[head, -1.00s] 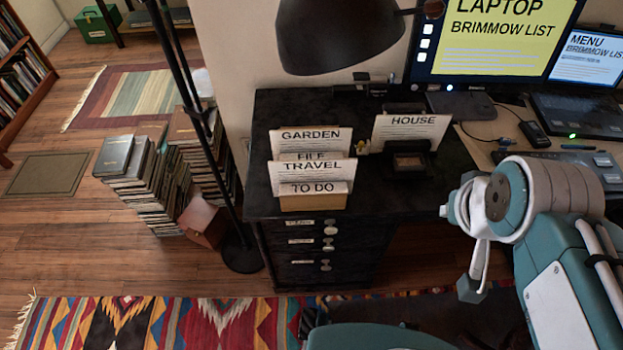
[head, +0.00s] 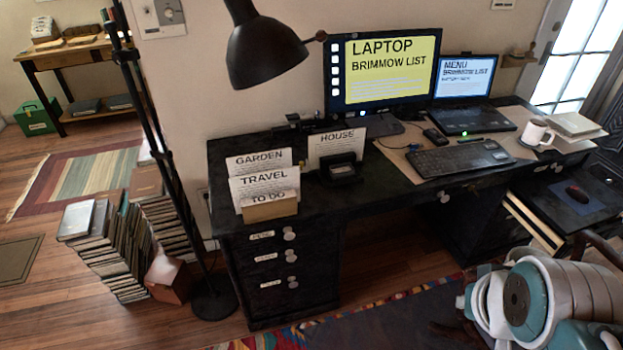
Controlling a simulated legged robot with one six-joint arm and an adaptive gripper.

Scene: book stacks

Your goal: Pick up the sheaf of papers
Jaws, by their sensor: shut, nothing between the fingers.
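Several paper sets show in the head view, and I cannot tell which is the sheaf meant. Papers headed GARDEN (head: 258,161) and TRAVEL (head: 264,188) stand upright in a tan holder marked TO DO (head: 270,209) at the desk's left end. A sheet headed HOUSE (head: 336,145) stands in a dark holder just behind and right of them. A pale stack that looks like paper or books (head: 574,125) lies at the desk's far right. My teal and white arm is at the lower right, apart from all of these. My gripper's fingers are not visible.
The black desk (head: 225,150) carries a monitor (head: 384,70), a laptop (head: 470,120), a keyboard (head: 460,158) and a mug (head: 535,132). A lamp (head: 262,50) overhangs its left side. Book stacks (head: 105,250) and a lamp stand (head: 212,305) flank the desk's left.

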